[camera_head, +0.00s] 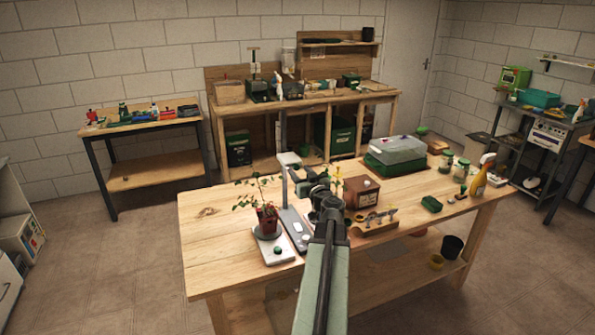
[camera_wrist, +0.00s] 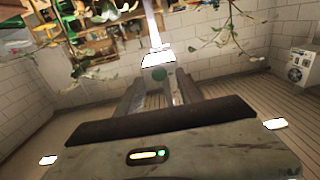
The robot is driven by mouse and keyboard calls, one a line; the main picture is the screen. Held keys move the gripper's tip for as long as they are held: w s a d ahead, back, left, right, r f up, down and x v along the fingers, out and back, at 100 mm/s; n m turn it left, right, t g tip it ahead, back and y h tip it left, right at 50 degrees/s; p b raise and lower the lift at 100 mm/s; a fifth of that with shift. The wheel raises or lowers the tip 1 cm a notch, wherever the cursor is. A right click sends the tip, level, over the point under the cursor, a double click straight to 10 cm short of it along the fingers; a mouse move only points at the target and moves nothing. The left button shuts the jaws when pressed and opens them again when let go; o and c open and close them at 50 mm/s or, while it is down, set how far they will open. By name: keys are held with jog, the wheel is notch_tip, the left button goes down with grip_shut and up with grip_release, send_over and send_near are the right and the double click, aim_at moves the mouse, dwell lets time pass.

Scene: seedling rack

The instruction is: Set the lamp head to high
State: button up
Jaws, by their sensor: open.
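The lamp stand (camera_head: 285,200) is a slim upright post on a grey base at the table's left half. My gripper (camera_head: 304,178) is open and empty, just right of the post and slightly below the head. I cannot tell whether it touches the lamp. The height setting is not readable.
A potted plant (camera_head: 267,219) stands on a white scale left of the lamp; its leaves (camera_wrist: 215,30) hang near the wrist view's top. A brown box (camera_head: 361,191) and a wooden holder (camera_head: 374,222) are close right. The table's left part is clear.

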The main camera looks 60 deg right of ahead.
aim_at(289, 161)
jog(key=x, duration=0.2)
jog(key=shift+w+d, duration=0.2)
jog(key=shift+w, duration=0.05)
grip_shut()
jog(key=shift+a, duration=0.1)
dwell(1.0)
